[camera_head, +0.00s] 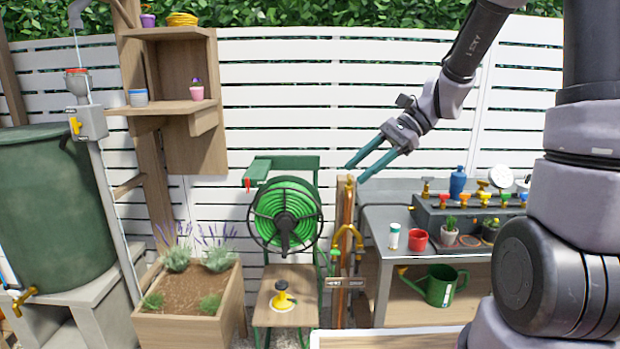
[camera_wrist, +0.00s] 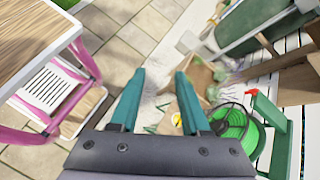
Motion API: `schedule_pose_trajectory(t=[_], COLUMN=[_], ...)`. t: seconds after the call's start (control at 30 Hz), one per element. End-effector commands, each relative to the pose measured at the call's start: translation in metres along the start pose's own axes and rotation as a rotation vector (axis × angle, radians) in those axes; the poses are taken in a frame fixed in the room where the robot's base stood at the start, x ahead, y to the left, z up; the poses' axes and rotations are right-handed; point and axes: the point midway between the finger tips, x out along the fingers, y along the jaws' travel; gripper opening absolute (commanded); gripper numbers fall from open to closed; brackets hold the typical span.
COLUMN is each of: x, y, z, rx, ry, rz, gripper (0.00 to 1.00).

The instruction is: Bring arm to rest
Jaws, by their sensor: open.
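My gripper (camera_head: 356,175) is raised in the air in the head view, in front of the white fence and to the upper right of the hose reel. Its two teal fingers are apart with nothing between them. In the wrist view my gripper (camera_wrist: 160,85) also shows open and empty, with paving and a wooden planter far beyond the fingers. My arm comes in from the upper right of the head view. The fingers appear clear of everything around them, though depth is hard to judge.
A green hose reel (camera_head: 285,215) stands left of the gripper. A grey bench (camera_head: 385,225) with a red cup (camera_head: 418,240) and taps stands right. A wooden planter (camera_head: 185,325) and a green barrel (camera_head: 55,205) are at left. The wrist view shows a pink-framed cart (camera_wrist: 60,95).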

Motion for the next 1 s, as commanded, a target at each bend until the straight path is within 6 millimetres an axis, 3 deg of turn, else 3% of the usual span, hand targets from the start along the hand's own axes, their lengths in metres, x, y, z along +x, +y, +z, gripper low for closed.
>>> schedule_pose_trajectory(t=[0.2, 0.6, 0.8, 1.0], x=[-0.045, -0.138, -0.162, -0.166], y=[0.035, 0.085, 0.097, 0.099], z=[0.023, 0.059, 0.069, 0.071], rx=[-0.279, -0.711, -0.809, -0.825], ry=[0.328, 0.88, 1.018, 1.041], rz=[0.061, 0.089, 0.082, 0.083], gripper=[0.46, 0.46, 0.46, 0.46])
